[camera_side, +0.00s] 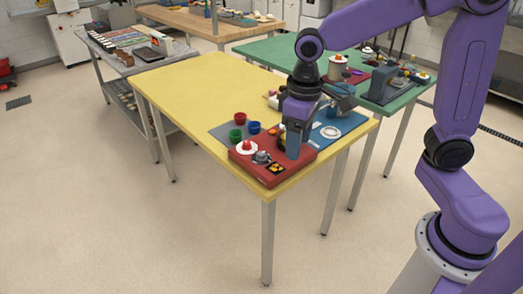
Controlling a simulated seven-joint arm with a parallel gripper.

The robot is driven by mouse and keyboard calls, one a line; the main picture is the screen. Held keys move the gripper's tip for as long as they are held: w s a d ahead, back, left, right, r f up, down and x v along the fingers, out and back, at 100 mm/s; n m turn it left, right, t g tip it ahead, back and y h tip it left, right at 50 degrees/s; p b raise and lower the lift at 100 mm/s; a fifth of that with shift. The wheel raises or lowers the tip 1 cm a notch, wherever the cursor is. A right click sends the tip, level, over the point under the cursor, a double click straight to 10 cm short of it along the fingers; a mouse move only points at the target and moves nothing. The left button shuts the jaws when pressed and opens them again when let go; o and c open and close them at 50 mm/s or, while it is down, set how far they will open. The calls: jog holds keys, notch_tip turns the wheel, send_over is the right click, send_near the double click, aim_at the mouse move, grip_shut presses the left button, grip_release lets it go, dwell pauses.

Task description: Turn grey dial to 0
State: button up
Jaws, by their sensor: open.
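A red control box (273,178) sits at the near corner of the yellow table. A grey dial (261,157) stands on its top, between a red knob on a white disc (246,146) and a black patch with yellow marks (276,169). The dial's pointer and any numbers are too small to read. My gripper (292,146) points down over the right part of the red box, to the right of the dial and apart from it in the picture. It is open, with no object visible between its fingers. It hides part of the box's top and a yellow item behind it.
Red, green and blue cups (254,127) stand on a grey mat behind the box. A blue board with a white disc (331,131) lies to the right. A green table (270,50) with more equipment stands behind. The yellow table's left part (190,85) is clear.

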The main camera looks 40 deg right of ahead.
jog(key=w+d+m, duration=0.2)
jog(key=w+m, duration=0.3)
jog(key=w, duration=0.8)
jog(key=m, duration=0.5)
send_near(262, 153)
notch_tip(262, 153, down, 9)
jog(key=shift+w+a+r, duration=0.1)
jog(key=shift+a+r, duration=0.05)
jog(key=shift+a, duration=0.05)
jog(key=c, duration=1)
